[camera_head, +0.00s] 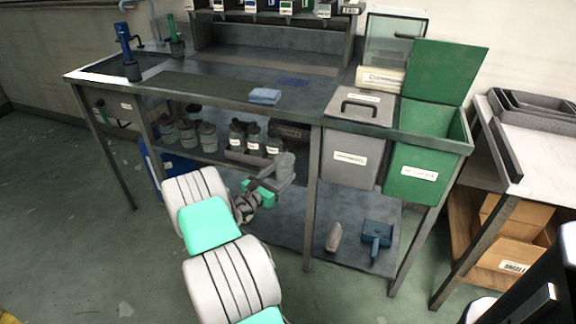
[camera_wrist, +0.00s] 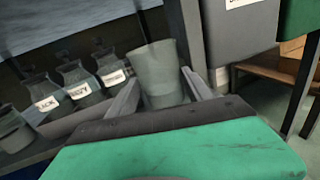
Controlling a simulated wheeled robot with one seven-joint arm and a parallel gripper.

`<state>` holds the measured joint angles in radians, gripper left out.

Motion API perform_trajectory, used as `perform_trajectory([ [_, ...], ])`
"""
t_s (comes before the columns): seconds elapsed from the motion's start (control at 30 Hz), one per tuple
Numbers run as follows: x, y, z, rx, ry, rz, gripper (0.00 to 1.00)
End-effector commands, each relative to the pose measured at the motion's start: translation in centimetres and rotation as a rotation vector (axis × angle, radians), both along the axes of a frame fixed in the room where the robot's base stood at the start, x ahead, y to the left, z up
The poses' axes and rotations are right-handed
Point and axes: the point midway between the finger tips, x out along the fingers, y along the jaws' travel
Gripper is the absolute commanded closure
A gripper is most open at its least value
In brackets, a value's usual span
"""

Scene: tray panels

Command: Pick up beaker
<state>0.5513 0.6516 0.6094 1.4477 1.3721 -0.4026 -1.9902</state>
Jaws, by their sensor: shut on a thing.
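A grey-green translucent beaker (camera_wrist: 158,72) stands between the two fingers of my gripper (camera_wrist: 160,95) in the wrist view. My gripper is shut on it, with one finger on each side. In the head view the beaker (camera_head: 285,165) shows at the front edge of the bench's middle shelf, by the gripper (camera_head: 278,180) at the end of my arm. The lower part of the beaker is hidden behind the gripper body in the wrist view. I cannot tell whether it still touches the shelf.
Labelled bottles (camera_wrist: 78,82) stand just left of the beaker, and several jars (camera_head: 188,132) stand further left on the shelf. A bench leg (camera_head: 313,200) is close on the right. A grey bin (camera_head: 352,155) and a green bin (camera_head: 420,165) hang further right.

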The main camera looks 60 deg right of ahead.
Motion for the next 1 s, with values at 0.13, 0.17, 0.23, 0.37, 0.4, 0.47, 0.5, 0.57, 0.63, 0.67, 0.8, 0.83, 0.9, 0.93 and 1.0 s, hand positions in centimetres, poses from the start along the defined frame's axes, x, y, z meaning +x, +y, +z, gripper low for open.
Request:
perform_trajectory([
  [0.13, 0.4, 2.4, 0.2, 0.000, 0.000, 0.003, 0.85],
  [0.17, 0.5, 2.9, 0.2, 0.001, 0.000, 0.004, 0.85],
  [0.23, 0.5, 3.9, 0.2, 0.000, 0.001, 0.003, 0.85],
  [0.37, 0.6, 5.2, -0.2, -0.002, -0.003, 0.002, 0.85],
  [0.4, 0.7, 5.5, -0.2, -0.002, -0.003, 0.002, 0.85],
  [0.47, 0.7, 5.9, -0.1, -0.003, -0.003, 0.002, 0.85],
  [0.5, 0.8, 6.1, -0.1, -0.003, -0.004, 0.001, 0.85],
  [0.57, 0.7, 6.5, -0.1, -0.002, -0.002, 0.001, 0.85],
  [0.63, 0.8, 6.8, -0.1, -0.002, -0.001, 0.001, 0.85],
  [0.67, 0.8, 6.9, -0.1, -0.002, -0.001, 0.001, 0.85],
  [0.8, 0.8, 7.2, 0.0, -0.002, -0.001, 0.000, 0.85],
  [0.83, 0.8, 7.2, 0.0, -0.002, -0.002, 0.000, 0.85],
  [0.9, 0.7, 7.3, 0.0, -0.001, -0.002, 0.000, 0.85],
  [0.93, 0.7, 7.3, 0.0, -0.001, -0.001, 0.000, 0.85],
  [1.0, 0.7, 7.3, 0.1, -0.001, -0.001, 0.000, 0.85],
])
